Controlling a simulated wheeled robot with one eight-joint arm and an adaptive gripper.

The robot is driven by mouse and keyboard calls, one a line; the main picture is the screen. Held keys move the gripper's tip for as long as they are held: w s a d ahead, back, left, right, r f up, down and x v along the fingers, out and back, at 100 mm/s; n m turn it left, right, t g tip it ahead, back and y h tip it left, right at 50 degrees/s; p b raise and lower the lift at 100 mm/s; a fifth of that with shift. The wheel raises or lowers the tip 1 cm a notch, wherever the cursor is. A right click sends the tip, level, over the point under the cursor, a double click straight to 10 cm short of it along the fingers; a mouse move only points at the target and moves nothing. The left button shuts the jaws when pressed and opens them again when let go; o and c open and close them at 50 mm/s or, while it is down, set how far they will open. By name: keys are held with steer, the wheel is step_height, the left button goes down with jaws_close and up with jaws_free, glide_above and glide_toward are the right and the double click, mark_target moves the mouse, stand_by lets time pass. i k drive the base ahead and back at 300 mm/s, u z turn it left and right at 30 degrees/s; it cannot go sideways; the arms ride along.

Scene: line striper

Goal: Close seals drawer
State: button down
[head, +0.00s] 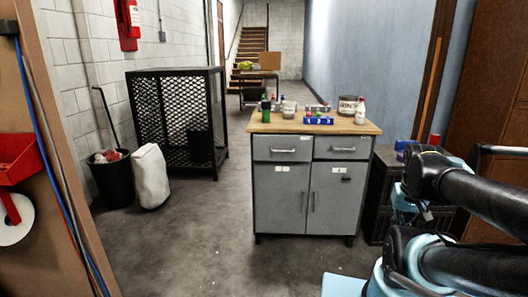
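A grey cabinet (276,205) with a wooden top stands in the middle of the head view. It has a left drawer (265,148) and a right drawer (327,147) side by side, each with a pale bar handle. I cannot read which drawer is for seals. Two doors below look shut and carry small white labels. My arm (490,200) enters from the right, beside and nearer than the cabinet. My gripper is not visible.
Bottles, tins and blue bins stand on the wooden top (268,125). A black mesh cage (178,118), a white sack (151,177) and a black bin (112,182) stand left. Dark crates (380,190) flank the cabinet's right side. The floor (195,245) before the cabinet is clear.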

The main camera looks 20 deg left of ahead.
mark_target(266, 147)
steer(key=z, duration=0.05)
steer(key=i, duration=1)
steer(key=u, duration=0.05)
